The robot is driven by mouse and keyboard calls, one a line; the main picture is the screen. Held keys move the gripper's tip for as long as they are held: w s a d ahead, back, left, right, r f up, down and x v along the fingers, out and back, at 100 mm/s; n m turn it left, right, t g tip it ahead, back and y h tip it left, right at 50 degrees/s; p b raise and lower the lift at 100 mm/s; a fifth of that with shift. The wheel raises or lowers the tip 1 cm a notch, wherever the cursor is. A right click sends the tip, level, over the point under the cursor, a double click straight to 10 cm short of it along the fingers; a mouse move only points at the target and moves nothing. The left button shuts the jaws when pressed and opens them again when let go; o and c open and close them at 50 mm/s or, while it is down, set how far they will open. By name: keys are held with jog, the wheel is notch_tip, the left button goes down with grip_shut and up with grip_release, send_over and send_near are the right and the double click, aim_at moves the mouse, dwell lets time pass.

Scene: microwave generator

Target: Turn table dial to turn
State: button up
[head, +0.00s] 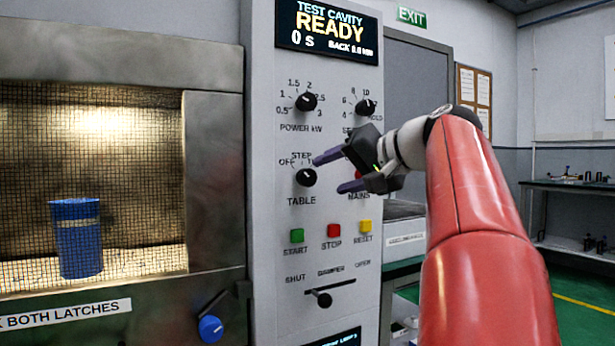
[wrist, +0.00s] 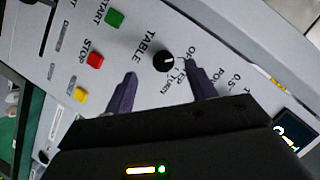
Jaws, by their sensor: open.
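The TABLE dial (head: 306,177) is a round black knob on the grey control panel, with the marks OFF and STEP above it. Its pale pointer mark is too small for me to read the setting surely. My gripper (head: 328,174) is open, with two purple fingers pointing left toward the dial from its right side. In the wrist view the dial (wrist: 163,61) lies between the two fingertips, a little ahead of them. The fingers look apart from the dial. Nothing is held. The text right of OFF and STEP is partly hidden by the upper finger in the head view.
The POWER knob (head: 306,102) and another knob (head: 365,107) sit above. START (head: 297,235), STOP (head: 334,230) and RESET (head: 365,227) buttons and a damper slider (head: 324,299) are below. At left, a meshed door window shows a blue cylinder (head: 78,238). The display reads READY.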

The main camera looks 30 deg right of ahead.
aim_at(310, 177)
jog(key=x, duration=0.5)
jog(key=r+x, duration=0.1)
jog(key=x, duration=0.1)
jog(key=shift+w+d, duration=0.3)
jog(key=shift+w, duration=0.25)
jog(key=shift+c, duration=0.2)
jog(key=c, duration=1)
